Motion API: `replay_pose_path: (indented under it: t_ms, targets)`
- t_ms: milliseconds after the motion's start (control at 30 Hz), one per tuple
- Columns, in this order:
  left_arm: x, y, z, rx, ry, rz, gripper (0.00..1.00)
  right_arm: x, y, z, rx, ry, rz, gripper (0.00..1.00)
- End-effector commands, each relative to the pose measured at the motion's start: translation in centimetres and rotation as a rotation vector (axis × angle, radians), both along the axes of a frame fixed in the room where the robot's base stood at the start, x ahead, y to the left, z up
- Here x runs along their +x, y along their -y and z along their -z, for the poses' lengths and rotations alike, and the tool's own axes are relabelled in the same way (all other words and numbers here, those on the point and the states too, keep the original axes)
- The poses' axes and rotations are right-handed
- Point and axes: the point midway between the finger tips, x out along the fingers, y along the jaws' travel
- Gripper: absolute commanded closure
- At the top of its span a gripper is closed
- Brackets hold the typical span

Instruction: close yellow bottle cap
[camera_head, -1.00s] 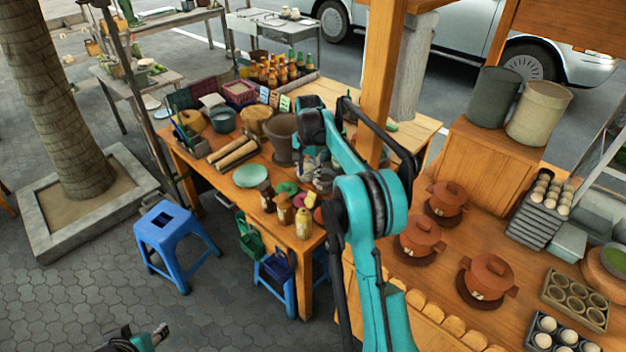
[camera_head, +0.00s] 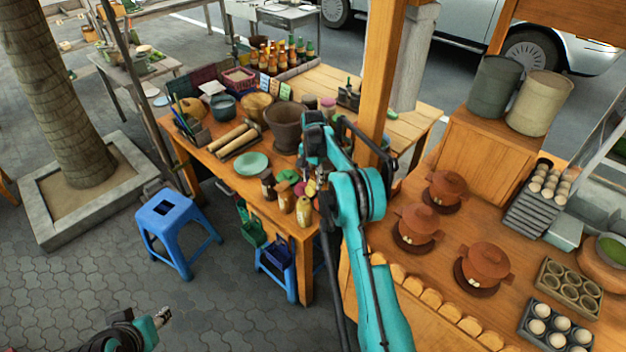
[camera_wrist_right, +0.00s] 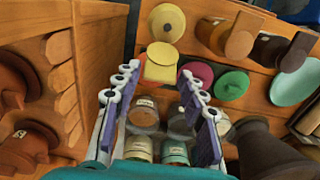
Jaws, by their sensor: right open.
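The yellow bottle (camera_head: 303,210) stands near the front edge of the wooden table. In the right wrist view its round yellow body (camera_wrist_right: 168,22) shows at the top, with a yellow cap-like piece (camera_wrist_right: 160,65) beside it; that piece looks open, but the hinge is unclear. My right gripper (camera_head: 313,178) is over the table just behind the bottle. In the wrist view its two fingers (camera_wrist_right: 162,105) are spread with nothing held, below the yellow piece in the picture. My left gripper (camera_head: 163,316) is at the lower left over the pavement, away from the table; its jaws are too small to judge.
Two darker bottles (camera_head: 268,184) (camera_head: 286,197) stand left of the yellow one. A red lid (camera_wrist_right: 203,72) and a green lid (camera_wrist_right: 231,83) lie close by. Several jars (camera_wrist_right: 142,115) are between my right fingers. A wooden post (camera_head: 380,80) and a clay mortar (camera_head: 283,128) are near.

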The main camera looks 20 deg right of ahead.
Motion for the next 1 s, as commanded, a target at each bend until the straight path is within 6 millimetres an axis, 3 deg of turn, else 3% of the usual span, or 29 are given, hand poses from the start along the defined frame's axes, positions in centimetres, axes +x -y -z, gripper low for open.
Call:
replay_pose_path:
  t_ms: [167, 333, 367, 733, 1000]
  targets:
    - [0.0, 0.0, 0.0, 0.0, 0.0, 0.0, 0.59, 0.0, 0.0, 0.0, 0.0, 0.0, 0.0, 0.59]
    - [0.0, 0.0, 0.0, 0.0, 0.0, 0.0, 0.59, 0.0, 0.0, 0.0, 0.0, 0.0, 0.0, 0.98]
    - [0.0, 0.0, 0.0, 0.0, 0.0, 0.0, 0.59, 0.0, 0.0, 0.0, 0.0, 0.0, 0.0, 1.0]
    - [0.0, 0.0, 0.3, 0.0, 0.0, 0.0, 0.59, -0.1, -0.3, -0.1, -0.03, 0.012, -0.001, 1.0]
    - [0.0, 0.0, 1.6, 0.0, 0.0, 0.0, 0.59, -0.6, -1.5, -0.2, -0.17, 0.072, -0.005, 1.0]
